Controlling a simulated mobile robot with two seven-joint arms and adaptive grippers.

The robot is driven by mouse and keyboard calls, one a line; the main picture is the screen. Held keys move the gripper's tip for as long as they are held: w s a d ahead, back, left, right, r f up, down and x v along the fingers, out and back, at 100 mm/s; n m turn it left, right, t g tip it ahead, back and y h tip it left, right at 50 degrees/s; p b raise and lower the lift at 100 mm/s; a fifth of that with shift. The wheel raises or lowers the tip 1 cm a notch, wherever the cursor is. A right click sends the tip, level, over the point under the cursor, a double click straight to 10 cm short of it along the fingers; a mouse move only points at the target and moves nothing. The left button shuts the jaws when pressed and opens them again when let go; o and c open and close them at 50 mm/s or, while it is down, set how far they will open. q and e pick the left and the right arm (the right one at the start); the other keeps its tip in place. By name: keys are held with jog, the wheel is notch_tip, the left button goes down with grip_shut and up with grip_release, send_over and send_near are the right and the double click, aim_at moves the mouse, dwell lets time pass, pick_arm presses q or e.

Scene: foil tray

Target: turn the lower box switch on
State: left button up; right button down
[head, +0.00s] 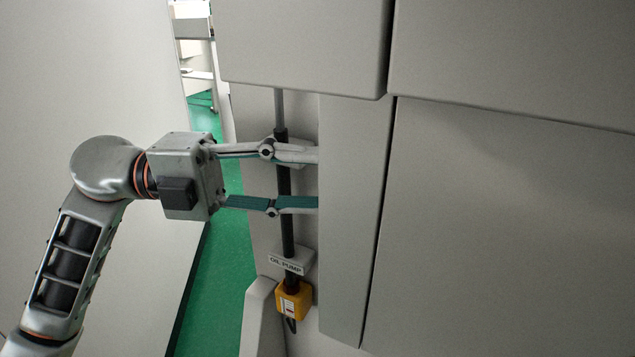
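The lower box (293,301) is yellow, below centre in the head view, under a grey plate (290,262) labelled "OIL PUMP". A pale label or switch plate (287,306) shows on its face, too small to read its setting. My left gripper (305,179) is well above this box, its two fingers spread apart and pointing right. The fingers cross in front of a black conduit. Their tips end at the edge of a grey panel, which hides whatever lies beyond. No upper box is visible. My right gripper is not in view.
A black vertical conduit (288,228) runs down to the yellow box. A grey panel (352,220) and large cabinet faces (520,230) fill the right side. A pale wall (90,80) stands at left. Green floor (226,280) shows in the narrow gap between.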

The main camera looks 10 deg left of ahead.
pick_arm(q)
jog(key=shift+w+d, duration=0.1)
jog(key=shift+d, duration=1.05)
jog(key=c, duration=1.1)
